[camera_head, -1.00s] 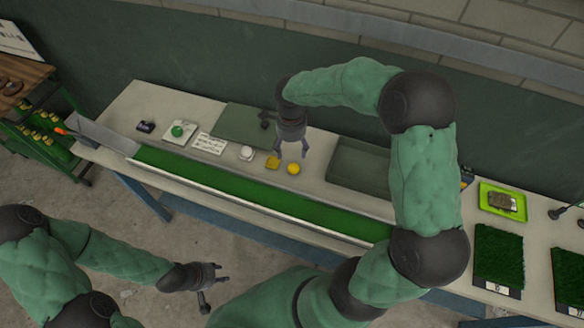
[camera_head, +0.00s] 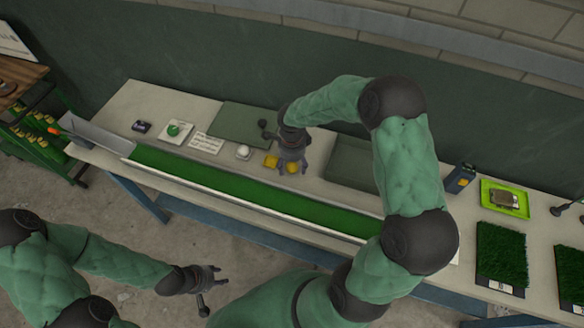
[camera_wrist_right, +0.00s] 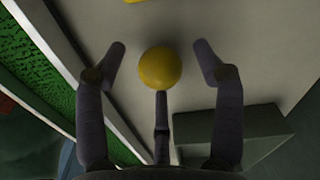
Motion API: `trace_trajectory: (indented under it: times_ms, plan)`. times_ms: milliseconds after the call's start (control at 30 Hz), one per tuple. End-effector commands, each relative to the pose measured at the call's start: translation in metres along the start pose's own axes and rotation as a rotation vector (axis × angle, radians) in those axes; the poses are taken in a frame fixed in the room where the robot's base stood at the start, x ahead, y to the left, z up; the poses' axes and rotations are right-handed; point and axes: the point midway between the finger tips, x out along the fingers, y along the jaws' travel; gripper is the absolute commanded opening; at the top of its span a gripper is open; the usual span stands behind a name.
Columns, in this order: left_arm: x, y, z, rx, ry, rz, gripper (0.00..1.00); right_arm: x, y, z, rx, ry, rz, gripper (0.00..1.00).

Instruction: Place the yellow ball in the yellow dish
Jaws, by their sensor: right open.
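The yellow ball (camera_head: 292,168) is on the pale bench top, partly hidden by my right gripper (camera_head: 291,170) in the head view. In the right wrist view the ball (camera_wrist_right: 160,68) lies between the open fingers of the right gripper (camera_wrist_right: 158,70), with a gap on both sides. The yellow dish (camera_head: 270,160) sits just left of the ball; only a yellow edge (camera_wrist_right: 134,1) shows at the top of the wrist view. My left gripper (camera_head: 220,276) is open and empty, low over the floor in front of the bench.
A green turf strip in a channel (camera_head: 240,190) runs along the bench front. A white ball (camera_head: 243,152) and a green ball on a white dish (camera_head: 174,129) stand left. A dark green tray (camera_head: 350,165) is right of the right gripper.

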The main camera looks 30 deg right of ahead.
Motion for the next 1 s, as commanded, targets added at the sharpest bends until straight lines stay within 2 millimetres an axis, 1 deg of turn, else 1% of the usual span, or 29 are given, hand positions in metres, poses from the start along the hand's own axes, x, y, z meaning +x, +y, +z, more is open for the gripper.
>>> trace_trajectory:
  times_ms: [200, 233, 267, 300, 367, 400, 433, 533, 567, 767, 867, 1000]
  plan:
    - [0.0, 0.0, 0.0, 0.0, 0.0, 0.0, 0.4, 0.001, -0.001, 0.0, 0.001, -0.001, -0.002, 0.69]
    - [0.0, 0.0, 0.0, 0.0, 0.0, 0.0, 0.4, 0.001, -0.001, 0.0, 0.001, -0.001, -0.002, 0.66]
    - [0.0, 0.0, 0.0, 0.0, 0.0, 0.0, 0.4, 0.001, -0.001, 0.0, 0.001, -0.001, -0.002, 0.57]
    - [0.0, 0.0, 0.0, 0.0, 0.0, 0.0, 0.4, 0.001, -0.001, 0.0, 0.001, -0.001, -0.002, 0.46]
    - [0.0, 0.0, 0.0, 0.0, 0.0, 0.0, 0.4, 0.001, -0.001, 0.0, 0.001, -0.001, -0.002, 0.29]
    - [0.0, 0.0, 0.0, 0.0, 0.0, 0.0, 0.4, 0.001, -0.001, 0.0, 0.001, -0.001, -0.001, 0.18]
    - [0.0, 0.0, 0.0, 0.0, 0.0, 0.0, 0.4, 0.001, -0.001, 0.0, 0.001, -0.001, -0.001, 0.1]
    - [0.0, 0.0, 0.0, 0.0, 0.0, 0.0, 0.4, 0.001, -0.001, 0.0, 0.001, -0.001, -0.002, 0.1]
    - [0.0, 0.0, 0.0, 0.0, 0.0, 0.0, 0.4, 0.001, -0.001, 0.0, 0.001, -0.001, -0.001, 0.05]
    - [0.0, 0.0, 0.0, 0.0, 0.0, 0.0, 0.4, 0.001, -0.001, 0.0, 0.001, -0.001, -0.001, 0.05]
    - [-0.001, 0.0, 0.0, 0.0, 0.0, 0.0, 0.4, -0.003, -0.001, 0.0, 0.001, -0.001, -0.002, 0.05]
    - [-0.004, 0.001, 0.0, 0.0, 0.0, 0.0, 0.4, -0.015, -0.001, 0.0, 0.001, -0.001, -0.004, 0.05]
